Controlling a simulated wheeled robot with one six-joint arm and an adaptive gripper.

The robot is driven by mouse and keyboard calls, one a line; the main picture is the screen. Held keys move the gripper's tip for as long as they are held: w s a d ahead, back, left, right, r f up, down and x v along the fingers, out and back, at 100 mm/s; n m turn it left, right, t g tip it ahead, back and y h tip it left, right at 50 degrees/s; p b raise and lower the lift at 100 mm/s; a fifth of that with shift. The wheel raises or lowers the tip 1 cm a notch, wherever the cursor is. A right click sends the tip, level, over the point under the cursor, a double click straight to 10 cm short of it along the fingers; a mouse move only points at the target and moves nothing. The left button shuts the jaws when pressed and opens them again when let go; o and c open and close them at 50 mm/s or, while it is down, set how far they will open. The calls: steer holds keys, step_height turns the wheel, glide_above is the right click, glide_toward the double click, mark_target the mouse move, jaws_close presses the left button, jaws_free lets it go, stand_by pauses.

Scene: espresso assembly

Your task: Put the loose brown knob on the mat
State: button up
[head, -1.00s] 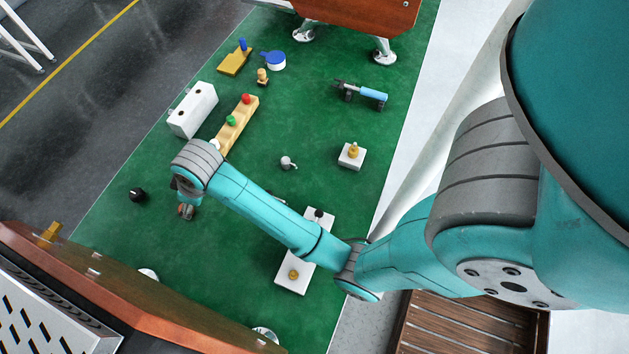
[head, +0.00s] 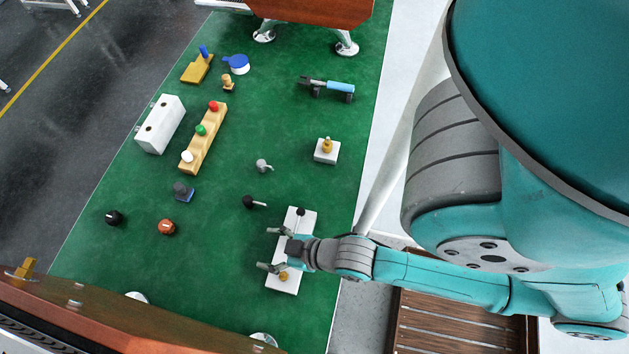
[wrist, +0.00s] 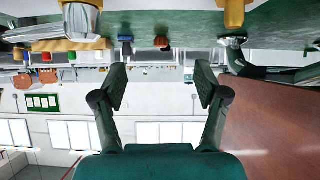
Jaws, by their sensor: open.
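The loose brown knob (head: 167,227), orange-brown and round with a dark part, sits on the green mat (head: 215,270), with bare mat around it. In the wrist view, which looks upside down, the brown knob (wrist: 161,42) shows small and far off, beyond the fingers. My gripper (head: 272,250) is open and empty. It is well to the right of the knob, over or beside a white plate (head: 303,222) with a black-knobbed lever and a brass fitting. In the wrist view my gripper's fingers (wrist: 161,85) are spread with nothing between them.
A black knob (head: 114,218) lies left of the brown one. A grey-blue part (head: 183,191) stands just behind it, and a black-ended handle (head: 255,202) lies to its right. A wooden strip with coloured knobs (head: 205,140) and a white block (head: 160,125) are further back.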

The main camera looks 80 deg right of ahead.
steer(key=s+r+t, duration=0.3)
steer(key=s+r, duration=0.8)
steer(key=r, duration=0.1)
steer(key=shift+s, duration=0.35)
